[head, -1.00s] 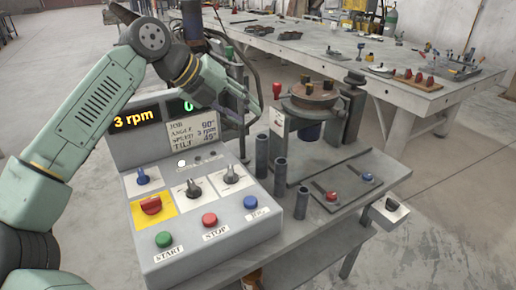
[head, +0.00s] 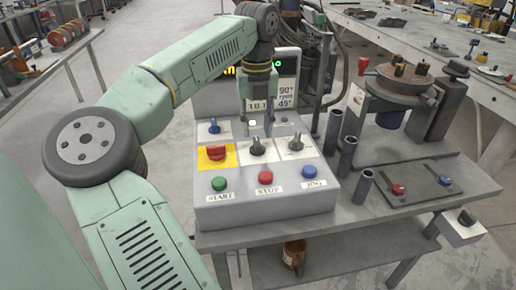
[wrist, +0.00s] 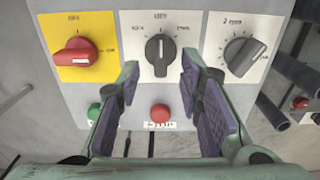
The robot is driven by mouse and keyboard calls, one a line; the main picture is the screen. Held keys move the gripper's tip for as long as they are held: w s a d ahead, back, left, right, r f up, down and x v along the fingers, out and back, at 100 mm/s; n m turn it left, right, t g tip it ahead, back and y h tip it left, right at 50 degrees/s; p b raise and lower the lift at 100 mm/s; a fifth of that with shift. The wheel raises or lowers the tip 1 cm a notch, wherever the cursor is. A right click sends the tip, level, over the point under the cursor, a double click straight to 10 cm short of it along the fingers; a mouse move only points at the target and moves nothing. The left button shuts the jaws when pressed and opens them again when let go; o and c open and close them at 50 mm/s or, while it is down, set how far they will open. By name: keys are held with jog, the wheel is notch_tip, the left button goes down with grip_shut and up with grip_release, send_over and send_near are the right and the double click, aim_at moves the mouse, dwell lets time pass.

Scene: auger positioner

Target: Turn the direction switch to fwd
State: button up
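The switch I take for the direction switch is the middle dark knob (head: 257,146) on a white plate on the control box. It also shows in the wrist view (wrist: 159,54), with its pointer straight up between small labels to left and right that I cannot read clearly. My gripper (head: 260,123) is above the panel, pointing down at it. In the wrist view my gripper (wrist: 158,75) is open, with purple-padded fingers left and right of the knob's column. The knob shows between the fingertips, and nothing is held. I cannot tell any contact.
A red knob (wrist: 75,55) on a yellow plate is left of the switch, and another dark knob (wrist: 242,55) is right. Green (head: 219,184), red (head: 265,177) and blue (head: 307,171) buttons line the front. Upright dark tubes (head: 346,157) stand right of the box.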

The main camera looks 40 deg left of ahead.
aim_at(257, 141)
notch_tip(257, 141, down, 4)
jog(key=shift+f+b, duration=0.15)
jog(key=shift+b, duration=0.9)
jog(key=shift+c, duration=0.3)
grip_shut()
